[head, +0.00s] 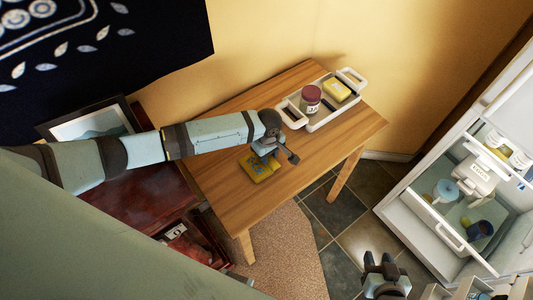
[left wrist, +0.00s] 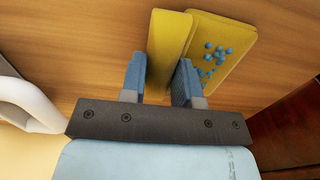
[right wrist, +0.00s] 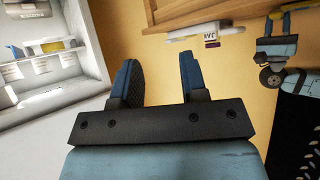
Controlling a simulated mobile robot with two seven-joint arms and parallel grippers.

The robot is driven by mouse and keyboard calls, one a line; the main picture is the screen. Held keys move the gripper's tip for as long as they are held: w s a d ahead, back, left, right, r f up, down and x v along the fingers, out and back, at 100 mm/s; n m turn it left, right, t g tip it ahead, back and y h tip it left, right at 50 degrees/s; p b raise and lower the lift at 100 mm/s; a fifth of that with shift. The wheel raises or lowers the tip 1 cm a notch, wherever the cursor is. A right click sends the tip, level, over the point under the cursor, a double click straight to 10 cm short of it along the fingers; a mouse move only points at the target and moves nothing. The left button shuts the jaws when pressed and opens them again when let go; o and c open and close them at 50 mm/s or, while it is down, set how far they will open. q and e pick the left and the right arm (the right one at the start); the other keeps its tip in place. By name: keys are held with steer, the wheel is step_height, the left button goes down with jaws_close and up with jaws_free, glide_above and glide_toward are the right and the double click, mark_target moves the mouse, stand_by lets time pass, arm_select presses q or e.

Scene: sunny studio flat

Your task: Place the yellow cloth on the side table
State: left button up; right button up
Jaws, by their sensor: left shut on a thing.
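The yellow cloth (head: 256,168) lies on the wooden side table (head: 215,148), near its front left part. It also shows in the left wrist view (left wrist: 222,42) as yellow folds, one with blue dots. My left gripper (head: 272,158) is over the cloth and shut on a fold of it; in the left wrist view the fingers (left wrist: 159,78) stand on either side of that fold. My right gripper (head: 384,268) is low at the front right, away from the table. In the right wrist view its fingers (right wrist: 155,75) are apart with nothing between them.
A white tray (head: 322,122) at the back of the table holds a dark red-lidded jar (head: 311,98) and a yellow item (head: 337,90). A dark red cabinet (head: 140,195) with a framed picture (head: 92,124) stands at left. An open white fridge-like unit (head: 425,215) stands at right.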

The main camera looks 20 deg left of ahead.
arm_select(q)
steer(key=shift+s+d, duration=0.15)
steer(key=shift+d, duration=0.1)
steer(key=o, duration=0.9)
steer(key=shift+a+f, duration=0.1)
steer(key=shift+f, duration=0.05)
arm_select(e)
steer(key=shift+s+d+f, duration=0.15)
steer(key=shift+s+d, duration=0.05)
steer(key=shift+d, duration=0.2)
arm_select(q)
steer(key=shift+r, duration=0.35)
step_height(320, 180, up, 6)
steer(key=p, duration=0.7)
steer(key=shift+f, duration=0.2)
step_height(320, 180, up, 6)
steer(key=shift+r, duration=0.1)
arm_select(e)
steer(key=shift+m+h, duration=0.3)
steer(key=r, duration=0.5)
steer(key=shift+d+r, duration=0.3)
steer(key=shift+r, duration=0.05)
